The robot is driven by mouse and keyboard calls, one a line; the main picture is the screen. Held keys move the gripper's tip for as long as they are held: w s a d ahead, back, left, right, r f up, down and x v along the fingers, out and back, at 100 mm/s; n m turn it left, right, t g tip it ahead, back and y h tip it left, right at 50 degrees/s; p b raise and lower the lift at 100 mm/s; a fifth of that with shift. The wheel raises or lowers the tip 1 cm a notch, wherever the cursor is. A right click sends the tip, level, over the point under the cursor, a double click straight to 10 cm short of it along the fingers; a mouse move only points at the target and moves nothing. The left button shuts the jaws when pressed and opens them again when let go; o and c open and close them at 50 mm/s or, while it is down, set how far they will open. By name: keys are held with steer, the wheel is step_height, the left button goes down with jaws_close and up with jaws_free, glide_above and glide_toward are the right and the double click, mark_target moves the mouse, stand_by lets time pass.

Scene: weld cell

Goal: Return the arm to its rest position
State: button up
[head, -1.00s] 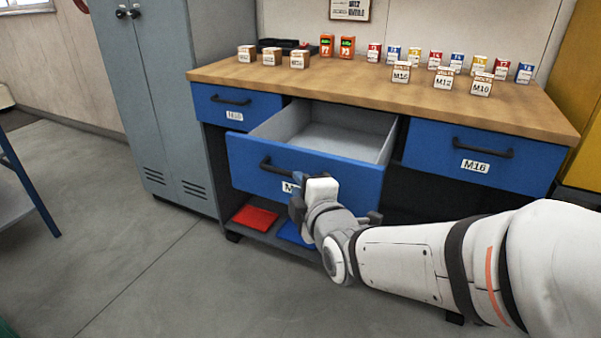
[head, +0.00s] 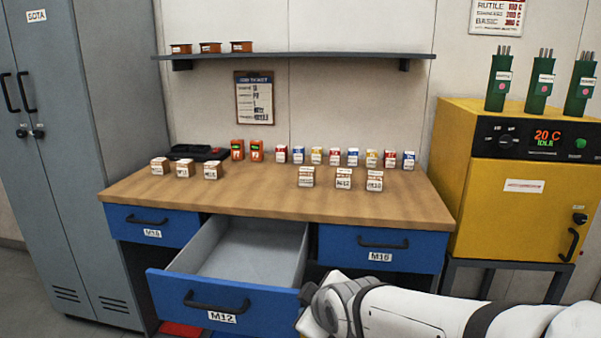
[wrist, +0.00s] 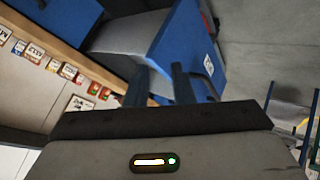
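My arm reaches in from the lower right in the head view. My gripper (wrist: 160,78) shows in the wrist view with its two dark fingers apart and nothing visible between them. In the head view its end is by the right front corner of the open M12 drawer (head: 222,305), and its fingers are not clear there. The drawer is pulled well out and its inside looks empty. Its handle (wrist: 208,64) lies to the right of the fingers in the wrist view, apart from them.
The workbench (head: 270,195) holds several small labelled boxes and a dark tray (head: 198,152). The M16 drawer (head: 380,250) and the left drawer (head: 152,226) are shut. A grey locker (head: 85,150) stands left, a yellow oven (head: 525,160) right.

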steer(key=s+d+r+m+g+h+p, duration=0.3)
steer(key=s+d+r+m+g+p, duration=0.3)
steer(key=s+d+r+m+p, duration=0.5)
steer(key=shift+s+d+r+m+p, duration=0.15)
steer(key=shift+s+d+m+p, duration=0.3)
steer(key=shift+s+d, duration=0.65)
